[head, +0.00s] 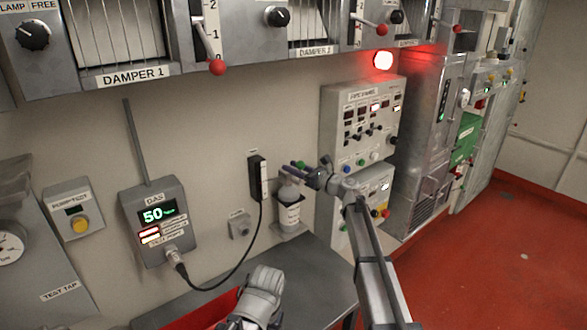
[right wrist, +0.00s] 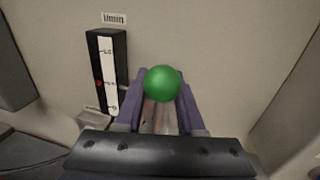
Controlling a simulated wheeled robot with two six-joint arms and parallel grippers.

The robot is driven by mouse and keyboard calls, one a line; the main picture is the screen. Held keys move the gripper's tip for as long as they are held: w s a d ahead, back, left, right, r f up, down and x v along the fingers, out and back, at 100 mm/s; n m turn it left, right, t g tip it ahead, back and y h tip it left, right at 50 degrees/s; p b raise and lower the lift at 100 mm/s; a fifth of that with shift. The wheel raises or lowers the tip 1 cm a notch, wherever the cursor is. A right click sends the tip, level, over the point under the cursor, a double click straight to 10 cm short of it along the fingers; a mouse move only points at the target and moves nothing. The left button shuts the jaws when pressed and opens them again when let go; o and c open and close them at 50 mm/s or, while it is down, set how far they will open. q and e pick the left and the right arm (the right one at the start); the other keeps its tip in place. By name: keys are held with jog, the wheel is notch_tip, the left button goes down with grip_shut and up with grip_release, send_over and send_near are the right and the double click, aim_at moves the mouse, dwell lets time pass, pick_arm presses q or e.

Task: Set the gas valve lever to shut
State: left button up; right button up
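A round green knob (right wrist: 162,83) sits between the two purple fingers of my right gripper (right wrist: 162,95) in the right wrist view. It looks like the gas valve lever's end, but its shaft is hidden. In the head view my right gripper (head: 290,172) is at the wall, just right of the black flow gauge, with the green knob (head: 300,165) at its fingers. The fingers lie close along both sides of the knob; whether they press on it is unclear. My left gripper's fingers do not show.
The flow gauge (head: 258,178) is left of the knob; its scale (right wrist: 108,78) has a red mark. A control panel (head: 362,125) stands to the right, and a grey bench (head: 310,262) is below. A grey link of mine is at bottom centre.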

grip_shut()
jog(key=shift+w, duration=0.1)
jog(key=shift+w+d, duration=0.1)
jog(key=shift+w, duration=0.1)
dwell(0.9)
